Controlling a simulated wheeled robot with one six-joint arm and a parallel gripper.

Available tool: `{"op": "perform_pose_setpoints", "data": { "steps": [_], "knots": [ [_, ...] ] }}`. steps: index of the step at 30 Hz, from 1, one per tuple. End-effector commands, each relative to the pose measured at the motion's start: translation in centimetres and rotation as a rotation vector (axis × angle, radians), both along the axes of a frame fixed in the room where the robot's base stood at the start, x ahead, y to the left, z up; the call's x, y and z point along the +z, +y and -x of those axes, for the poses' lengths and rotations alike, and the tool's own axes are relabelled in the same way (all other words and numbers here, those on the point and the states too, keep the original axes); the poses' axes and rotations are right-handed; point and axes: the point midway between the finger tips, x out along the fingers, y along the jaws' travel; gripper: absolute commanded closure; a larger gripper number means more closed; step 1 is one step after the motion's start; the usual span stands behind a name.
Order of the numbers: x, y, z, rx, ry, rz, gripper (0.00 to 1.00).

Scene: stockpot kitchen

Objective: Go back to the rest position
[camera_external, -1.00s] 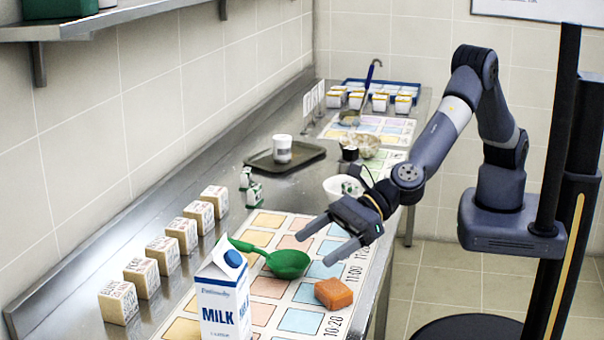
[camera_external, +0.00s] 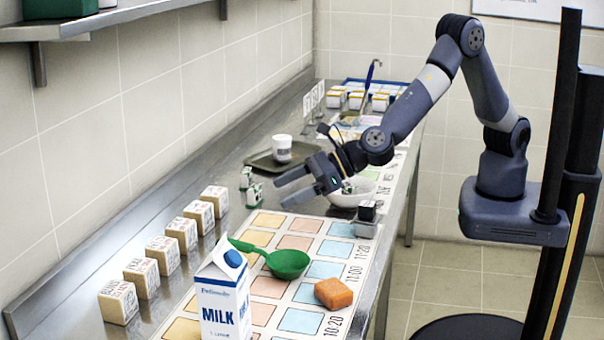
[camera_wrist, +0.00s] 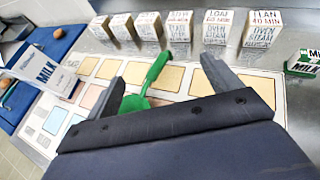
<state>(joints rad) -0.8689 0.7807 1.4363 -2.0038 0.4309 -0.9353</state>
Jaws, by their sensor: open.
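My gripper (camera_external: 280,193) is open and empty, held above the steel counter near the far end of the colour-square mat (camera_external: 325,225). In the wrist view its two fingers (camera_wrist: 167,76) stand apart, with the green ladle (camera_wrist: 152,80) seen between and beyond them. In the external view the green ladle (camera_external: 288,263) lies on the mat, apart from my gripper. My arm reaches over the counter from the right, bent at the elbow.
A milk carton (camera_external: 222,295) stands at the near end, with an orange block (camera_external: 333,293) on the mat. Several labelled cubes (camera_external: 182,234) line the wall side. A tray (camera_external: 262,160) lies behind.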

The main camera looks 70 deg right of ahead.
Motion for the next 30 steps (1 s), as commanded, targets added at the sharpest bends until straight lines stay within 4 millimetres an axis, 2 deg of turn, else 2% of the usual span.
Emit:
{"op": "perform_pose_setpoints", "data": {
  "steps": [15, 30],
  "knots": [
    [2.0, -9.8, -3.5, -0.166, -0.002, 0.007, 0.15],
    [3.9, -19.5, -5.0, -0.322, -0.004, 0.008, 0.15]
  ]
}}
